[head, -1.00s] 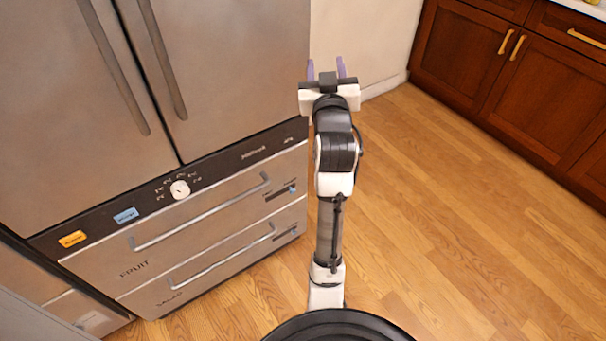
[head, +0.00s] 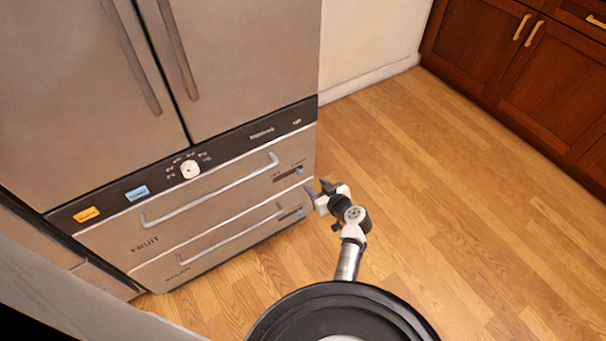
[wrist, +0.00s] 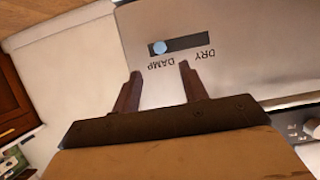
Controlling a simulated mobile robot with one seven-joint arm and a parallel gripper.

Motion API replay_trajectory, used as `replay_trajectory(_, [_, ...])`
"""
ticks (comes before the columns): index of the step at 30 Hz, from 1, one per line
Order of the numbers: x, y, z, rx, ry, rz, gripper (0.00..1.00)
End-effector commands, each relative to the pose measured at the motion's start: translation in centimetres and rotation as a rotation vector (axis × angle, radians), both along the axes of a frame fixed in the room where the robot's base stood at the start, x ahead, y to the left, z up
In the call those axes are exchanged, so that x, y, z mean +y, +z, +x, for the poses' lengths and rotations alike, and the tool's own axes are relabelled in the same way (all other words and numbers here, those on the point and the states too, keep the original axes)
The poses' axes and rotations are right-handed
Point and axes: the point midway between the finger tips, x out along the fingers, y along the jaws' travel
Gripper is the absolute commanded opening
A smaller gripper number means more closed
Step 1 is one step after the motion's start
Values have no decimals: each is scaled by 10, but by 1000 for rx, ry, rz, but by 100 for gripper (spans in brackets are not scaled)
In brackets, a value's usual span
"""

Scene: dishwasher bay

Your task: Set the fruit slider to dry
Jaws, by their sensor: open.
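The fruit drawer (head: 215,205) is the upper steel drawer. Its slider slot (head: 285,174) is at the drawer's right, with a blue knob (head: 299,171) at the right end. In the wrist view the slot (wrist: 185,45) appears upside down, and the blue knob (wrist: 160,47) sits at the end above the word DAMP. The DRY end is empty. My gripper (head: 316,188) is open and empty, just right of the drawer front. In the wrist view its fingers (wrist: 160,70) point toward the slider, with the knob between their lines. The exact gap is unclear.
The salad drawer (head: 225,240) below has its own slider (head: 291,212). Bar handles (head: 210,190) stick out from both drawers. A white dial (head: 190,169) is on the dark panel above. Wood floor (head: 450,220) is clear to the right, before brown cabinets (head: 510,70).

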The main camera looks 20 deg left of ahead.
Motion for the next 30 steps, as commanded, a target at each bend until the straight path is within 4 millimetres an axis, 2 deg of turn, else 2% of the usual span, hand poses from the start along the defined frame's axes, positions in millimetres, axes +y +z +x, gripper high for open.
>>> replay_trajectory(1, [11, -2, 7, 2, 3, 2, 43])
replay_trajectory(5, [30, -12, 22, 1, 2, 2, 43])
replay_trajectory(12, [55, -27, 43, 0, -1, 3, 43])
replay_trajectory(18, [65, -33, 50, 0, 0, 0, 43])
replay_trajectory(27, [66, -34, 51, 0, 0, 0, 43])
replay_trajectory(30, [66, -34, 51, 0, 0, 0, 32])
